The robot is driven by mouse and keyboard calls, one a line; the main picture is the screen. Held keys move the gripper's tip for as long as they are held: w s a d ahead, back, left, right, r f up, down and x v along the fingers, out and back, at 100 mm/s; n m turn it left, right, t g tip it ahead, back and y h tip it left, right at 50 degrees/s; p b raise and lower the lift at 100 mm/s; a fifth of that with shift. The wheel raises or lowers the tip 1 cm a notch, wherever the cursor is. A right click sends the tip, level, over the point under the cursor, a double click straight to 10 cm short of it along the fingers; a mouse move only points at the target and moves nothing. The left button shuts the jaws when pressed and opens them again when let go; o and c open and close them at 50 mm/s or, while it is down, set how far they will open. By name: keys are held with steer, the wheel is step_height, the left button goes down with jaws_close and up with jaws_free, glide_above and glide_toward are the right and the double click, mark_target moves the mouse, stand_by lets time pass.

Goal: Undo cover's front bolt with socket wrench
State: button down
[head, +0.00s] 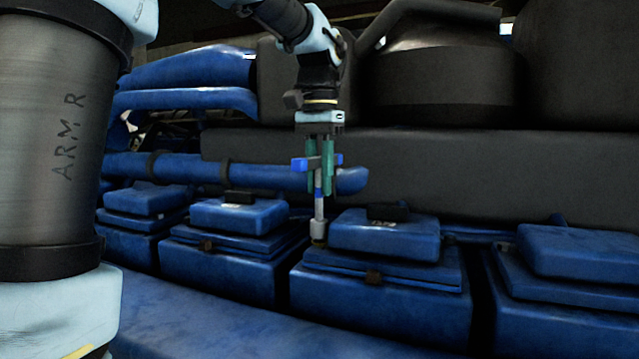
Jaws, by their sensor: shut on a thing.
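My gripper (320,182) hangs pointing down near the middle of the head view, with its green fingers shut on the socket wrench. The wrench has a blue handle (302,164) lying crosswise at the fingers and a grey shaft (319,208) running straight down. Its socket end (318,231) is at the left edge of a blue cover (385,235) on the engine. A small brass-coloured piece shows right under the socket; I cannot tell whether the socket is seated on a bolt, which is hidden there. Another brownish bolt (373,276) sits on the front edge of the same cover's base.
Similar blue covers stand in a row, one to the left (240,214) and one to the right (580,252). A blue pipe (270,178) runs close behind the wrench. A dark grey block (430,170) rises behind the covers. The space above the front blue ledge (220,320) is clear.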

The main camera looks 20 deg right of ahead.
steer(key=shift+r, duration=0.45)
steer(key=m, duration=1.2)
steer(key=shift+m, duration=0.4)
steer(key=m, duration=1.2)
steer(key=shift+s, duration=0.1)
steer(key=m, duration=0.3)
steer(key=shift+a+m, duration=0.1)
steer(key=shift+m, duration=0.3)
steer(key=m, duration=0.3)
steer(key=shift+f+m, duration=0.1)
steer(key=shift+m, duration=0.2)
steer(key=shift+m, duration=0.5)
